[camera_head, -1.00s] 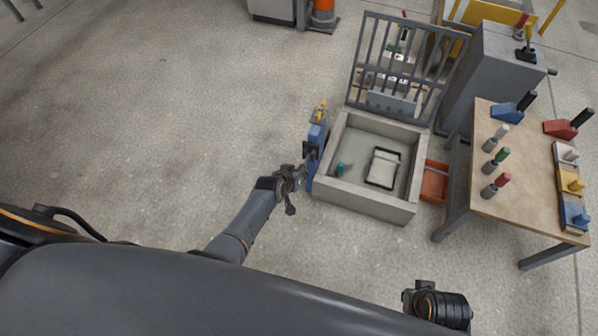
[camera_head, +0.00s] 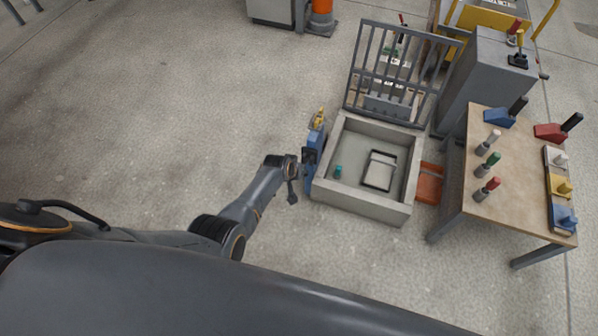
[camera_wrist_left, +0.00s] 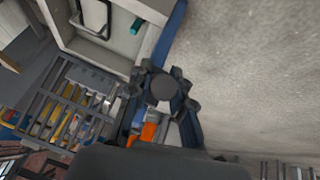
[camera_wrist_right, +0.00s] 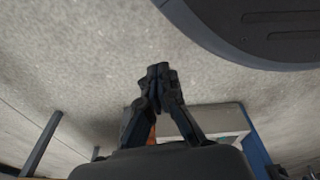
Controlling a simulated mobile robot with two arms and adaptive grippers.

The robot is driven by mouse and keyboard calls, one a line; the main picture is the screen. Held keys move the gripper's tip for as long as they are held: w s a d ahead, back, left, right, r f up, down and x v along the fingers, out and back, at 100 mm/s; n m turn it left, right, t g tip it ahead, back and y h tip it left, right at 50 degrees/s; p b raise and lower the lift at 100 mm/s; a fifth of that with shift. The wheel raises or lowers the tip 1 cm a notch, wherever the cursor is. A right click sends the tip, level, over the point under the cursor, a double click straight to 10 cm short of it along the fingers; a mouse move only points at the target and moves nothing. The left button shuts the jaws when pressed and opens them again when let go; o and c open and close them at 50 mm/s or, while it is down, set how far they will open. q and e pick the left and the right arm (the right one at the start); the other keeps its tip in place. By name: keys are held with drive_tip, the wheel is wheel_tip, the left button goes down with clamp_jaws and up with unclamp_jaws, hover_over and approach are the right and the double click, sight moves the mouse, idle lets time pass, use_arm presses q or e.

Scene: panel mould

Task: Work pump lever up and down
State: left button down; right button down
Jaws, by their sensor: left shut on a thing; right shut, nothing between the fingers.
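The blue pump (camera_head: 312,172) stands against the left wall of the open mould box (camera_head: 365,208). My left gripper (camera_head: 306,156) is at the pump's left side in the head view. In the left wrist view its fingers (camera_wrist_left: 163,88) are shut around a dark round end, which looks like the pump lever's grip. Most of the lever is hidden by the gripper, so its angle is hard to tell. My right gripper (camera_wrist_right: 158,72) is shut and empty over the bare floor in the right wrist view. It is out of the head view.
A barred grate (camera_head: 395,75) stands raised at the box's back edge. A small teal piece (camera_head: 338,171) and a framed pale block (camera_head: 380,170) lie in the box. An orange tray (camera_head: 429,183) sits right of it, before a table (camera_head: 512,180) with several handled tools. Floor on the left is clear.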

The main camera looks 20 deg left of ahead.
use_arm(q)
drive_tip(key=shift+w+r, duration=0.1)
use_arm(e)
drive_tip(key=shift+s+d+f, duration=0.1)
drive_tip(key=shift+s+f, duration=0.25)
drive_tip(key=shift+s, duration=0.05)
use_arm(q)
drive_tip(key=c, duration=1.2)
unclamp_jaws()
drive_tip(key=shift+o, duration=0.2)
use_arm(e)
drive_tip(key=shift+w, duration=0.1)
use_arm(q)
drive_tip(key=shift+r, duration=0.1)
drive_tip(key=v, duration=1.1)
drive_tip(key=shift+r, duration=0.4)
